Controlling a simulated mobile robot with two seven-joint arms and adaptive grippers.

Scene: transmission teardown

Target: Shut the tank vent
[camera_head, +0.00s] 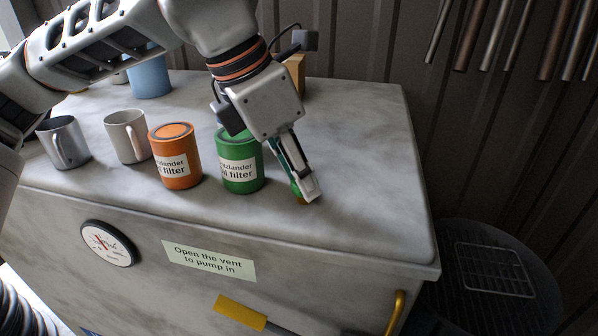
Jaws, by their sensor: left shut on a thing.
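My left gripper (309,193) reaches down from the top, with its fingers shut near the right part of the tank's top. A small green part with a brass-coloured base, which looks like the tank vent (296,189), shows at the fingertips. The fingers hide most of it, so I cannot tell whether the vent is open or shut. The tank (350,225) is a pale, marbled block with a label (209,260) reading "Open the vent to pump in" and a round gauge (108,244) on its front. My right gripper is not in view.
A green filter can (240,163) stands just left of my gripper. An orange can (176,158), a pale mug (127,138) and a grey mug (66,142) are farther left. A blue container (149,78) stands behind. The tank top's right part is clear.

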